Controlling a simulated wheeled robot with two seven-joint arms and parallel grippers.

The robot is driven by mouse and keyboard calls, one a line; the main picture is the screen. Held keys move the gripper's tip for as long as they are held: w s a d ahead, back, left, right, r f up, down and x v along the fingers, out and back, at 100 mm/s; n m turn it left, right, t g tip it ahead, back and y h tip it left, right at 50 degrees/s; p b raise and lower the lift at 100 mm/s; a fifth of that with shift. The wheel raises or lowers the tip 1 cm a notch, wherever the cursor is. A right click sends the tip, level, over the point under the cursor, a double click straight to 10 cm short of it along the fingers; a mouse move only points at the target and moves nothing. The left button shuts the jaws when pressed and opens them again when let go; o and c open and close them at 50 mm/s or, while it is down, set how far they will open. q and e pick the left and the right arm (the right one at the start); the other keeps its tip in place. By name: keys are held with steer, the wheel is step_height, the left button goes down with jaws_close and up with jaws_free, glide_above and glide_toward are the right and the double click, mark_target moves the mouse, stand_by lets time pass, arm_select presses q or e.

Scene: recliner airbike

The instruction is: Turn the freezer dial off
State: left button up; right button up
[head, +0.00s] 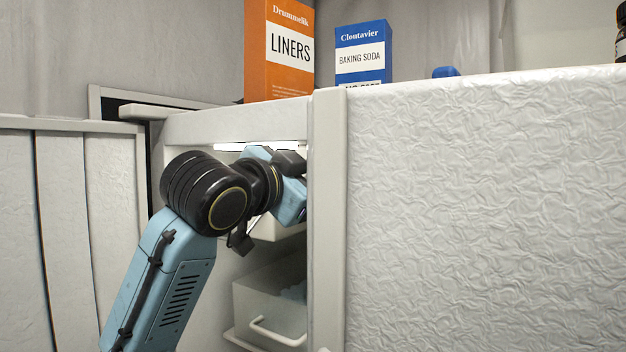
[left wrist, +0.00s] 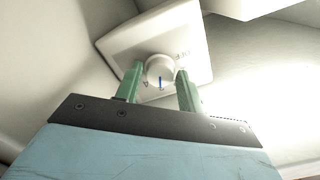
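The freezer dial (left wrist: 160,72) shows in the left wrist view as a round white knob with a blue mark, on a pale square plate (left wrist: 125,47) with faint lettering. My left gripper (left wrist: 158,88) has its two green fingers apart, one on each side of the knob; I cannot tell whether they touch it. In the head view my left arm reaches into the open freezer (head: 240,124), and its gripper is hidden behind the door edge. The dial is hidden in the head view. My right gripper is in neither view.
The white textured freezer door (head: 485,200) fills the right side. A drawer (head: 268,305) with a handle sits low inside the freezer. An orange liners box (head: 279,50) and a blue baking soda box (head: 362,52) stand on top. A lit strip shows under the freezer's top.

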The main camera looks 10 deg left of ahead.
arm_select(q)
steer(key=c, duration=0.4)
steer(key=shift+o, duration=0.3)
steer(key=shift+n, duration=1.7)
steer(key=shift+n, duration=1.7)
steer(key=n, duration=0.3)
